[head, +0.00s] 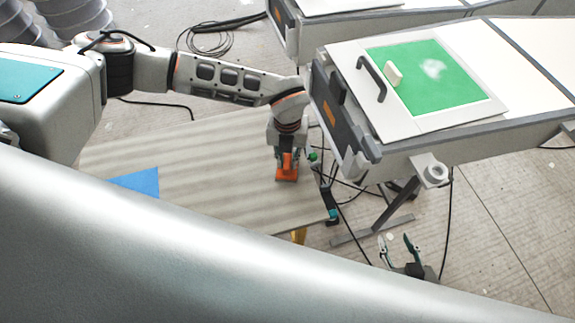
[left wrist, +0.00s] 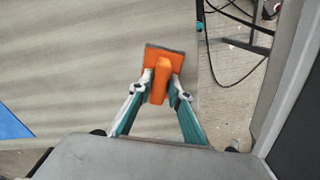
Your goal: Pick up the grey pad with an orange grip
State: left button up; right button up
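The grey pad with an orange grip (head: 287,174) is at the right end of the wooden-looking table top, under my left gripper (head: 287,158). In the left wrist view its orange grip (left wrist: 160,82) stands between my left gripper's fingertips (left wrist: 161,80), which close in against both sides. A grey edge of the pad shows beyond the orange part. Whether the pad touches the table or is slightly raised, I cannot tell. My right gripper (head: 399,246) is open and empty, low at the right, away from the pad.
A blue sheet (head: 138,182) lies on the left of the table top (head: 200,170). A workbench at the right carries a white board with a green panel (head: 425,75), a black handle (head: 371,78) and a cream block (head: 393,74). Cables hang between table and bench.

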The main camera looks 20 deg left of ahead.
aim_at(287, 160)
pick_arm(q)
grip_shut()
jog(key=shift+r, duration=0.1)
notch_tip(287, 160, up, 20)
jog(key=b, duration=0.1)
dwell(0.4)
jog(key=shift+o, duration=0.4)
grip_release()
grip_shut()
